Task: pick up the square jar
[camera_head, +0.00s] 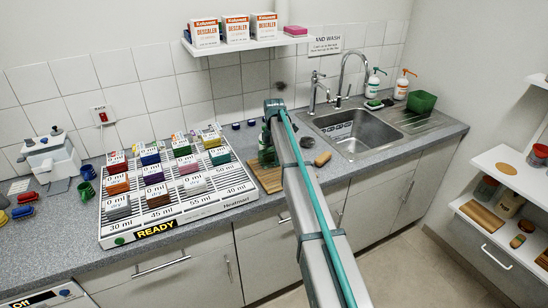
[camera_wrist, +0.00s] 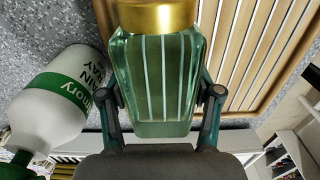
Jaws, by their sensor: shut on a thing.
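The square jar (camera_wrist: 155,75) fills the middle of the wrist view, with clear green ribbed sides and a gold lid (camera_wrist: 155,15). My gripper (camera_wrist: 162,98) is shut on it, with one finger against each side. Whether the jar's base touches a surface cannot be told. In the head view my arm covers most of the gripper. Only a dark green patch (camera_head: 265,150) shows beside the arm, above the wooden board.
A white bottle with a green label (camera_wrist: 62,95) lies close left of the jar in the wrist view. A slatted wooden board (camera_head: 268,180) lies beneath. A rack of boxes (camera_head: 215,203) stands left, the sink (camera_head: 352,130) right. A shelf (camera_head: 250,44) hangs above.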

